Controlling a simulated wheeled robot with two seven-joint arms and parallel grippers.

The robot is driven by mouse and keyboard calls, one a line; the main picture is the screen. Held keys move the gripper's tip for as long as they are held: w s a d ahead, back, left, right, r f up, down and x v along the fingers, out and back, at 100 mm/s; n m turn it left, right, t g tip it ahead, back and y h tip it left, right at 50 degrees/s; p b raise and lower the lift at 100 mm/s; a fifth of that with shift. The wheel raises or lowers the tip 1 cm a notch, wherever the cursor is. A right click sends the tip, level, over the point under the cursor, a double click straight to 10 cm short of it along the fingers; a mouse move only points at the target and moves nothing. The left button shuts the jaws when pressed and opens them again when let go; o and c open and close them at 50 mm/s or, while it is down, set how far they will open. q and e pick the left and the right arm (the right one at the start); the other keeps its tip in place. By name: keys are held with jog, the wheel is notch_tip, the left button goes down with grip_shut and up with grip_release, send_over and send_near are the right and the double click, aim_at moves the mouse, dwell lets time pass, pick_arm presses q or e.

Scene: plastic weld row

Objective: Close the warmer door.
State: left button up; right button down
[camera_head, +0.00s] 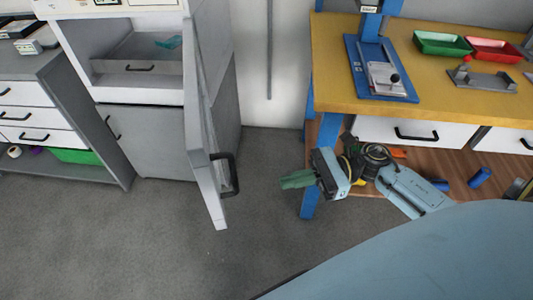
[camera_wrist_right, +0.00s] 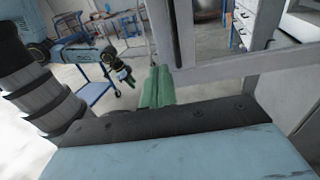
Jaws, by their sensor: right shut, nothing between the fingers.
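The warmer (camera_head: 140,90) stands at the upper left in the head view, its upper compartment open with a grey tray (camera_head: 140,75) inside. Its door (camera_head: 203,110) is swung wide open toward me, seen nearly edge-on, with a dark handle (camera_head: 233,175) on its right face. My right gripper (camera_head: 284,182) has green fingers pointing left toward the handle. It is shut and empty, apart from the door by a visible gap. In the right wrist view, its fingers (camera_wrist_right: 157,88) are together. My left gripper (camera_wrist_right: 126,78) shows small there; its jaws are unclear.
A drawer cabinet (camera_head: 30,115) stands at the left. The grey floor before the door is clear.

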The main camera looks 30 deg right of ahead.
aim_at(234, 192)
jog(key=x, duration=1.2)
jog(key=shift+w+a, duration=0.1)
jog(key=shift+a, duration=0.25)
